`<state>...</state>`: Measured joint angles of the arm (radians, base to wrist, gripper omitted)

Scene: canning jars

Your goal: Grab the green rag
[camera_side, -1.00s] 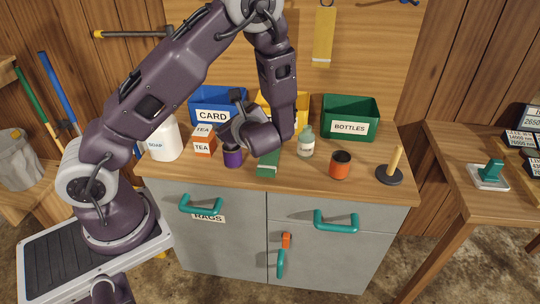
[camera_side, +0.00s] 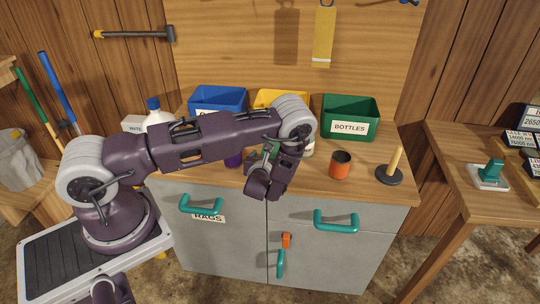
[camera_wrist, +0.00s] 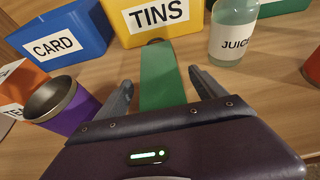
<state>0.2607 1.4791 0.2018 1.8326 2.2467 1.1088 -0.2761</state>
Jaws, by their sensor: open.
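I see no cloth that is plainly a green rag. A long, flat green piece (camera_wrist: 160,80) with a dark far end lies on the worktop in the wrist view, in front of the yellow bin. It looks stiff and straight; I cannot tell its material. My gripper (camera_wrist: 160,90) is open, its two fingers apart on either side of the piece's near part in that view, with nothing held. In the side view my gripper (camera_side: 252,162) is low over the worktop's front, partly hidden by my wrist. A shut drawer below is labelled RAGS (camera_side: 208,217).
A purple cup (camera_wrist: 66,102) stands left of my fingers, a juice bottle (camera_wrist: 233,32) right. Blue (camera_side: 217,99), yellow TINS (camera_wrist: 155,20) and green BOTTLES (camera_side: 350,118) bins line the back.

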